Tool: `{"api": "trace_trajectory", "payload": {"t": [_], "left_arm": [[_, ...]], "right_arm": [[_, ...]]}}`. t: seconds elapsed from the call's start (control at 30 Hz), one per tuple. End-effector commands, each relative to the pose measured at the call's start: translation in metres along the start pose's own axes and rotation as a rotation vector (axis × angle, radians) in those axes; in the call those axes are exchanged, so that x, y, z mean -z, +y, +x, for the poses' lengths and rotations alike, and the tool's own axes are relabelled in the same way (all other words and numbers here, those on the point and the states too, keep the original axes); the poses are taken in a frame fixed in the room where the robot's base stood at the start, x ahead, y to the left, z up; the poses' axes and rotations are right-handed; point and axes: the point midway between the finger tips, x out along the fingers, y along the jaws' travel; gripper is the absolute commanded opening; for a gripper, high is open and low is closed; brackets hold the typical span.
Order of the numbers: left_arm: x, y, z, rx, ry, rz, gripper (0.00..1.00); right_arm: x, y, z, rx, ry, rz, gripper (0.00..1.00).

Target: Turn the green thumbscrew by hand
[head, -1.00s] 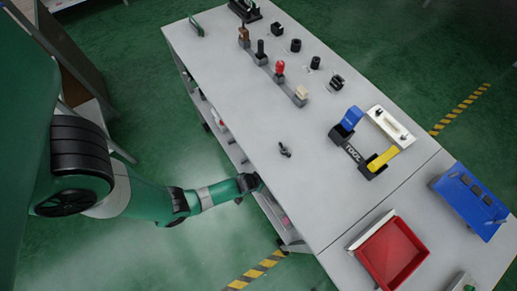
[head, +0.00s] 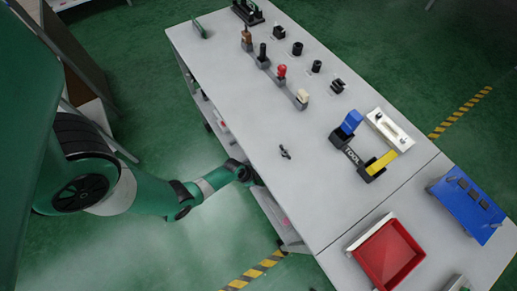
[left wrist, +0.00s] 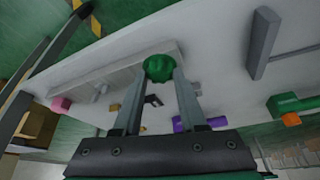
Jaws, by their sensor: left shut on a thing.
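The green thumbscrew (left wrist: 159,67) is a rounded, lobed knob on a pale grey panel in the left wrist view. My left gripper (left wrist: 161,80) has its fingers closed on both sides of it. In the head view my left gripper (head: 255,177) is at the near left edge of the table, and its fingertips and the thumbscrew are hidden there. My right gripper is in neither current view.
The grey table (head: 235,95) holds a row of lever fixtures, including a red knob (head: 282,72). A blue and yellow TOOL fixture (head: 352,155), a red tray (head: 388,255) and a blue box (head: 468,203) stand farther right. A purple part (left wrist: 190,124) is close to my fingers.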

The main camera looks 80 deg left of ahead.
Motion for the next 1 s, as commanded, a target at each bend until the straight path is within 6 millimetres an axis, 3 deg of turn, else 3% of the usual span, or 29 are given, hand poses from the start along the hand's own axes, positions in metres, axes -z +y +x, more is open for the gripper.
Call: {"api": "trace_trajectory", "payload": {"t": [0.57,0.6,0.7,0.77,1.0], "left_arm": [[-0.0016,0.0002,0.0006,-0.016,-0.004,0.041,0.0],[-0.0016,0.0002,0.0007,-0.016,-0.004,0.041,0.45],[-0.0014,0.0002,0.0006,-0.016,-0.004,0.04,0.63],[-0.0012,0.0001,0.0005,-0.016,-0.003,0.04,0.71],[-0.0006,-0.0001,0.0,-0.016,-0.002,0.039,0.71]], "right_arm": [[-0.0011,0.0,-0.0012,0.0,0.0,0.0,0.5],[-0.0011,0.0,-0.0012,0.0,0.0,0.0,0.5],[-0.0011,0.0,-0.0012,0.0,0.0,0.0,0.5],[-0.001,0.0,-0.0011,0.0,0.0,0.0,0.5],[-0.0008,0.0,-0.0008,0.0,0.0,0.0,0.5]]}}
